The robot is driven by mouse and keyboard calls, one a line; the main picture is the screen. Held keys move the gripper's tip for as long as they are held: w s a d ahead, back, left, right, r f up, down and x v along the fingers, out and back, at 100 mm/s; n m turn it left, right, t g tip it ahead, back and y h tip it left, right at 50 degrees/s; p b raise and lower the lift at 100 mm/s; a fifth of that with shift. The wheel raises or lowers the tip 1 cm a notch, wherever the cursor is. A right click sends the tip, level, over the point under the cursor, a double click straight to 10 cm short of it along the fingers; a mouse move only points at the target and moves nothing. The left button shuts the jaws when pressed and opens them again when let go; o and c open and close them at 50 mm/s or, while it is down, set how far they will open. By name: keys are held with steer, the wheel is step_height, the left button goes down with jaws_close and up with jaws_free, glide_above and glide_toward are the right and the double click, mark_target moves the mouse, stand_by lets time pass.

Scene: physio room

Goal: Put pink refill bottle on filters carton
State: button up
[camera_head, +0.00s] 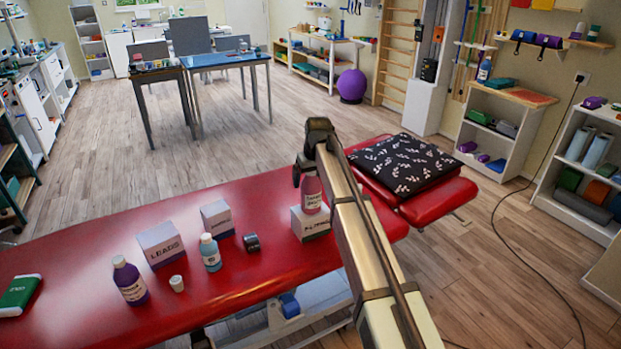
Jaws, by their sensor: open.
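The pink refill bottle (312,194) stands upright on top of a small white carton (311,228) on the red treatment couch. The carton's printed label is too small to read surely, but it fits the filters carton. My gripper (305,173) is at the bottle's top, partly hidden behind my own arm. Its jaws are open, and I cannot tell whether they touch the bottle. My forearm covers the area just right of the carton.
On the red couch (235,283) stand a LEADS carton (160,246), another white carton (217,219), a purple bottle (130,282), a pale blue bottle (210,254), a small white cup (177,284), a dark roll (251,243) and a green pack (18,296). A patterned cushion (405,163) lies right.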

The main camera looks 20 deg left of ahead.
steer(key=v, duration=1.2)
steer(key=shift+r, duration=0.15)
steer(key=shift+o, duration=0.5)
